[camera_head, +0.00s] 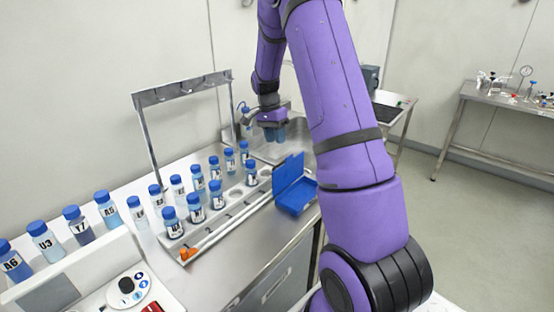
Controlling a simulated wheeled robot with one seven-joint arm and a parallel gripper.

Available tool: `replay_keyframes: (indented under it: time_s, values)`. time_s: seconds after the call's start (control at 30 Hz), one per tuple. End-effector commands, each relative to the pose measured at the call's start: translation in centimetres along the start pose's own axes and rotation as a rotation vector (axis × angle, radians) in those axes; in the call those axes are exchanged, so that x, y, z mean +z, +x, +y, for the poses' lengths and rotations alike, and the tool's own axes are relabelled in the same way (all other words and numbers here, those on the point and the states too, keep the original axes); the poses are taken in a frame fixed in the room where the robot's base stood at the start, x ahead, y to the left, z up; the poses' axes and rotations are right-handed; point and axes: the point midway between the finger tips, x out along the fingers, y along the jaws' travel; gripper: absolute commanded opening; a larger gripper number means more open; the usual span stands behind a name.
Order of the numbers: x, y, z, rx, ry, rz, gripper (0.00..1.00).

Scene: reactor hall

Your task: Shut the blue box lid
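The blue box (297,198) sits on the steel bench near its right front edge, right of the bottle rack. Its blue lid (288,172) stands up, open, along the box's left and back side. My gripper (275,135) points down over the sink area, behind the box and apart from it. Its two bluish fingertips look small and close together, and I cannot tell whether it is open or shut. I see nothing clearly held in it.
A metal rack (222,222) holds several blue-capped bottles left of the box. A steel hook frame (184,90) stands behind it. The sink (258,150) lies at the back. A white device (125,290) is at front left. Bare bench lies in front of the rack.

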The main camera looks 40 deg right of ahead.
Motion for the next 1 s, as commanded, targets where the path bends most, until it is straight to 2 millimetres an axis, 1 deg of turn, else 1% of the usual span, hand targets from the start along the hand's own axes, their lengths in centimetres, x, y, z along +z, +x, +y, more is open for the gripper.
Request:
replay_keyframes:
  time_s: [0.03,0.2,0.4,0.6,0.87,0.9,0.97,1.0]
  values:
    - [0.0,1.1,0.1,0.004,0.0,-0.002,0.36]
    - [0.0,4.1,0.1,0.003,0.001,-0.002,0.36]
    - [0.0,6.8,0.0,0.002,-0.001,-0.001,0.36]
    - [0.0,7.9,0.0,0.0,0.0,0.0,0.36]
    - [0.0,8.0,0.0,0.0,-0.001,0.0,0.36]
    - [0.0,8.0,0.0,0.0,-0.001,0.0,0.31]
    - [0.0,8.0,0.0,0.0,-0.001,0.0,0.18]
    - [0.0,8.0,0.0,0.0,-0.001,0.0,0.08]
